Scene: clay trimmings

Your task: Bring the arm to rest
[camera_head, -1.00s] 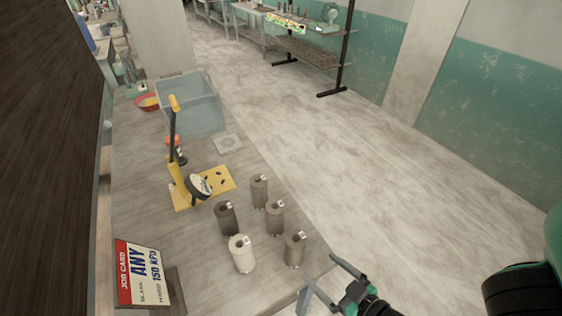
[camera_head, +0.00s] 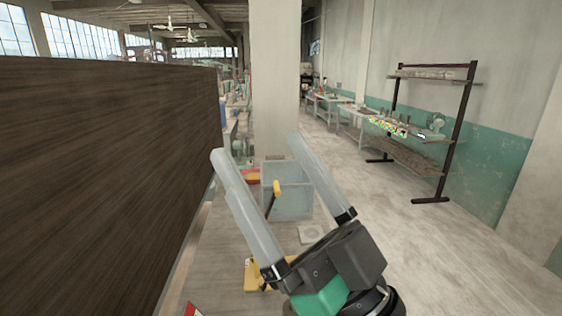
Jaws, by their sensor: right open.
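My right gripper (camera_head: 252,148) is raised close in front of the head camera, its two long grey fingers spread wide with nothing between them. Its dark wrist with a green part fills the lower middle and hides much of the workbench (camera_head: 218,262). Behind the fingers are a clear grey-blue bin (camera_head: 287,202) and the yellow base (camera_head: 254,274) of a lever tool with a yellow handle tip (camera_head: 277,187). My left gripper is not in view.
A dark wooden panel (camera_head: 100,180) stands along the left side. A pale square plate (camera_head: 311,234) lies on the bench near the bin. A black-framed shelf rack (camera_head: 443,130) stands at the right by the wall. The floor (camera_head: 440,260) between is clear.

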